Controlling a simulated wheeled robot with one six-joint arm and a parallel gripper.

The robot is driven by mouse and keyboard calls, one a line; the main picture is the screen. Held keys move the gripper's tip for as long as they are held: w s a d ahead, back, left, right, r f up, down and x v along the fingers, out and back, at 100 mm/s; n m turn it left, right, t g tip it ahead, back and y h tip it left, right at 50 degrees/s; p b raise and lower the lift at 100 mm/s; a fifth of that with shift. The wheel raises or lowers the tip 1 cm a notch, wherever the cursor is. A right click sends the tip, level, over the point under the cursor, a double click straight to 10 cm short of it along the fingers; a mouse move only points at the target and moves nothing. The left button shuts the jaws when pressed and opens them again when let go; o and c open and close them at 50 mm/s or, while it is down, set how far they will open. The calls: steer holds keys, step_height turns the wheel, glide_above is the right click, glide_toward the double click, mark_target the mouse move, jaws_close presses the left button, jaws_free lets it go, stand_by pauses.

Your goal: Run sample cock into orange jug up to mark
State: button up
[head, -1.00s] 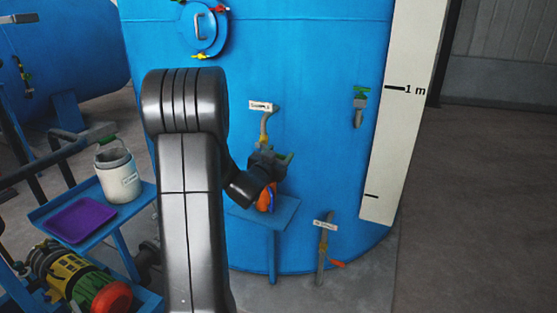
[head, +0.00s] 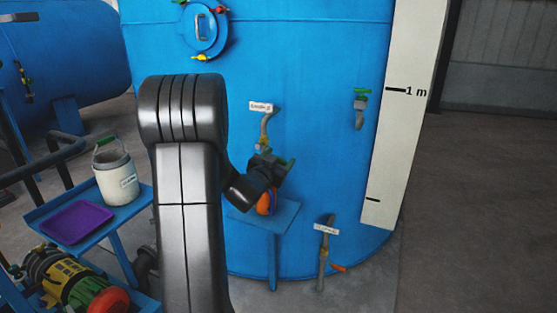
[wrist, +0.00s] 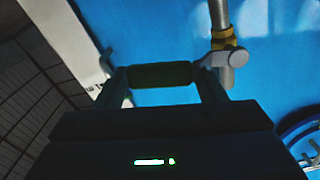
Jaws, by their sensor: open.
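The sample cock (head: 265,127) is a grey curved pipe with a yellow collar, under a "Sample" label on the blue vessel. Its yellow collar shows in the wrist view (wrist: 225,38). A green handle (head: 285,164) sticks out beside my gripper (head: 268,165). In the wrist view a dark green bar (wrist: 160,74) spans the gap between the open fingers of my gripper (wrist: 163,84); I cannot tell whether they touch it. The orange jug (head: 264,204) stands on a small blue stand below the cock. My wrist hides most of it; its mark and fill level cannot be seen.
The blue stand (head: 287,214) is close under my gripper. A lower drain pipe (head: 322,262) with an orange handle stands to its right. Another green-handled cock (head: 360,105) is higher right. A blue cart (head: 50,208) with a pail and purple tray is at left. The floor at right is clear.

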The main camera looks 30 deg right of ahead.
steer(key=b+v, duration=0.1)
steer(key=v, duration=1.2)
steer(key=shift+s+a, duration=0.2)
steer(key=shift+a, duration=0.1)
stand_by(6.4)
